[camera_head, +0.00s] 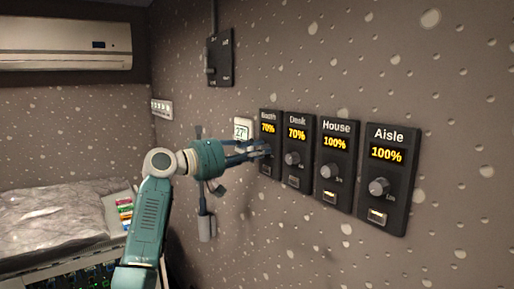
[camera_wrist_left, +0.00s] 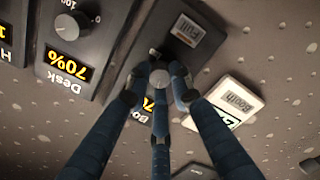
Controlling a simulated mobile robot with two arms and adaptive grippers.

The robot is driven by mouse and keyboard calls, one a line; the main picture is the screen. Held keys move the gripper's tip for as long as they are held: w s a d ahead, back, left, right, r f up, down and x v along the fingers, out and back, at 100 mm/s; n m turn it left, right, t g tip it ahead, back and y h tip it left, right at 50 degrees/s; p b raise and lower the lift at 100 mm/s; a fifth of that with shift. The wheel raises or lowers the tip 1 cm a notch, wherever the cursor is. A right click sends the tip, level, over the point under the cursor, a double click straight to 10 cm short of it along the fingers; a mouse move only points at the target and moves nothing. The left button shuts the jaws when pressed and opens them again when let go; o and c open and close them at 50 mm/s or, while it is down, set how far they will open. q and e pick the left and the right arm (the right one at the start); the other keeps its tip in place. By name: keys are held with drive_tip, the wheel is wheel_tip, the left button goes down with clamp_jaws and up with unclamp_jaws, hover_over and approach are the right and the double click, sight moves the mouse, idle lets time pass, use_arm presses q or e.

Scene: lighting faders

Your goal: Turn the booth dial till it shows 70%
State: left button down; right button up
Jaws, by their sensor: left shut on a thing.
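The booth panel (camera_head: 269,116) is the leftmost of the dial panels on the wall, and its display reads 70% in yellow. My left gripper (camera_head: 262,151) reaches it from the left, with its fingers at the booth dial, which they hide in the head view. In the left wrist view, which is upside down, the fingers of my left gripper (camera_wrist_left: 168,78) close around the round grey booth dial (camera_wrist_left: 159,77). The booth display is mostly hidden behind a finger there. My right gripper is in neither view.
To the right are the Desk panel (camera_head: 297,135) at 70%, the House panel (camera_head: 335,143) at 100% and the Aisle panel (camera_head: 388,154) at 100%. A white thermostat-like unit (camera_head: 243,129) reading 27 is close left of the booth panel. A dark switch box (camera_head: 220,58) hangs above.

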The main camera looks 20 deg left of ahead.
use_arm(q)
drive_tip(key=shift+f+n, duration=0.1)
drive_tip(key=shift+n, duration=0.6)
drive_tip(key=shift+p, duration=0.35)
drive_tip(key=c, duration=1.5)
unclamp_jaws()
drive_tip(key=v, duration=1.2)
drive_tip(key=shift+f, duration=0.1)
